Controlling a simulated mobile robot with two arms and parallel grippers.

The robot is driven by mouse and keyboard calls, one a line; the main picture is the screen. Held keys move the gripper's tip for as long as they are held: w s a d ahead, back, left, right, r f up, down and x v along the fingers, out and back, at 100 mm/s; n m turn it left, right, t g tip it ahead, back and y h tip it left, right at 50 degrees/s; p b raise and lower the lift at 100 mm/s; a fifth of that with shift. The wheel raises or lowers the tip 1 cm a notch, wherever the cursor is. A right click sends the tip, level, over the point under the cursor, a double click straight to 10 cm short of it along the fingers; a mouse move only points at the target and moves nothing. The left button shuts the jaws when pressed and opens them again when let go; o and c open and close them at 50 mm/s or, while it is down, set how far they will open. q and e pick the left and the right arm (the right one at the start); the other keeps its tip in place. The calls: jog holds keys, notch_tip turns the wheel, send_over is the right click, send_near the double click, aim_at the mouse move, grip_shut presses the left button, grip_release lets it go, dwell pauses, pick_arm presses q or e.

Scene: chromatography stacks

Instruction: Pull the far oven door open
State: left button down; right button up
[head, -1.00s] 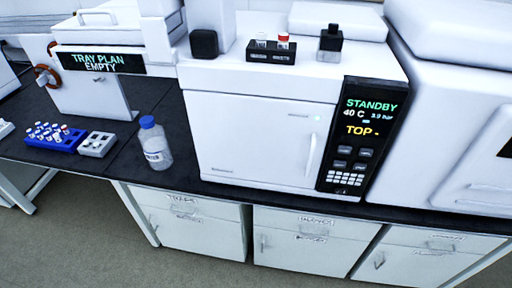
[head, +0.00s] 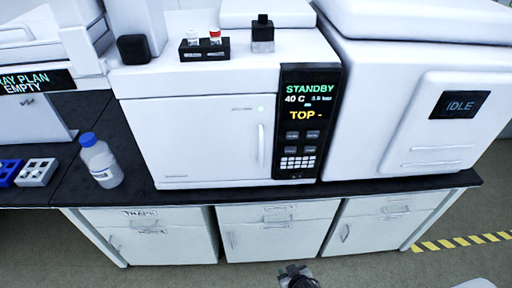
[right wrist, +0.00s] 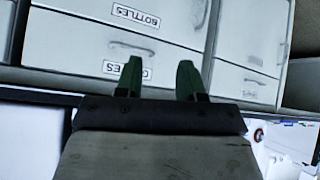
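The white oven (head: 200,140) stands on the dark bench in the middle of the head view. Its front door is shut, with a vertical white handle (head: 261,145) at the door's right side. A black control panel (head: 304,120) beside it reads STANDBY, 40 C and TOP. My right gripper (right wrist: 159,78) is open and empty, its two dark green fingers apart in front of drawer fronts. A dark gripper part, seemingly the right one, shows at the bottom edge of the head view, well below and apart from the handle. My left gripper is not in view.
A blue-capped bottle (head: 100,160) stands left of the oven. A white instrument reading IDLE (head: 459,105) stands close on the right. Drawer cabinets (head: 277,235) are below the bench.

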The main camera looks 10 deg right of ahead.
jog(key=w+a+r+t, duration=0.1)
jog(key=w+r+t, duration=0.1)
jog(key=w+r, duration=0.45)
jog(key=w+a+r+t, duration=0.2)
jog(key=w+r+t, duration=0.15)
jog(key=r, duration=0.65)
jog(key=m+t, duration=0.2)
jog(key=t, duration=0.2)
send_near(262, 150)
jog(key=w+p, duration=0.1)
jog(key=w, duration=0.9)
jog(key=shift+w+a+r, duration=0.1)
jog(key=shift+w+r, duration=0.05)
jog(key=shift+w, duration=0.2)
grip_shut()
